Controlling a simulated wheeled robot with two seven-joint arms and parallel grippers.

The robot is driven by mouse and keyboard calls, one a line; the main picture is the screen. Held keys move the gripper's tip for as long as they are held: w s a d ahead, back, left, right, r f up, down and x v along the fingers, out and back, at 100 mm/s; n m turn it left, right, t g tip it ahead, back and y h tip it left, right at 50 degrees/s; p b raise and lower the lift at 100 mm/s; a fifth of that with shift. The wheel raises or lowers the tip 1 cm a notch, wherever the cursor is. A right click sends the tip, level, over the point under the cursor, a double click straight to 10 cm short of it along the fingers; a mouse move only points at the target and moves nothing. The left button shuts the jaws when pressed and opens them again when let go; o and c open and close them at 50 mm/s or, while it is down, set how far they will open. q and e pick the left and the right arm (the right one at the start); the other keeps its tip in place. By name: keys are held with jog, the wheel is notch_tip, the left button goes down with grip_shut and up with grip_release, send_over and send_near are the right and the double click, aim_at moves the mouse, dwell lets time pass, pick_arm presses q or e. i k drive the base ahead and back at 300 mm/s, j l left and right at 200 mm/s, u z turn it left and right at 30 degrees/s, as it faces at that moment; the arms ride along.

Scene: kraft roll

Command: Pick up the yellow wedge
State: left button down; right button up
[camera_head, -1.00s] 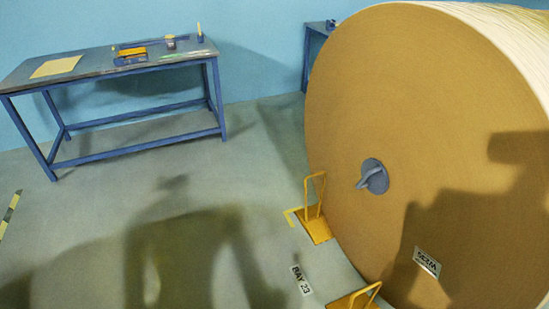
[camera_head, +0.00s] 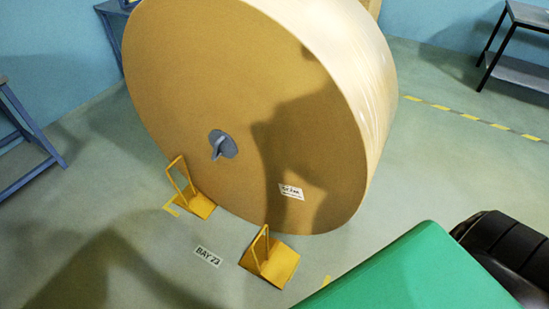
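Two yellow wedges with upright loop handles are on the floor at the foot of a large brown kraft roll (camera_head: 240,110). One yellow wedge (camera_head: 197,205) is at the roll's lower left. The other yellow wedge (camera_head: 279,264) is nearer, at the roll's lower right. Both appear to lie against or very close to the roll's base; exact contact is hard to tell. Neither of my grippers shows in the view.
A floor label reading BAY 23 (camera_head: 207,256) lies between the wedges. A green surface (camera_head: 415,275) and a black padded object (camera_head: 500,245) fill the lower right. A blue table (camera_head: 25,140) stands left, a dark shelf (camera_head: 515,70) at the back right. Floor left of the wedges is clear.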

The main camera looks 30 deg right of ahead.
aim_at(267, 246)
jog(key=z, duration=0.85)
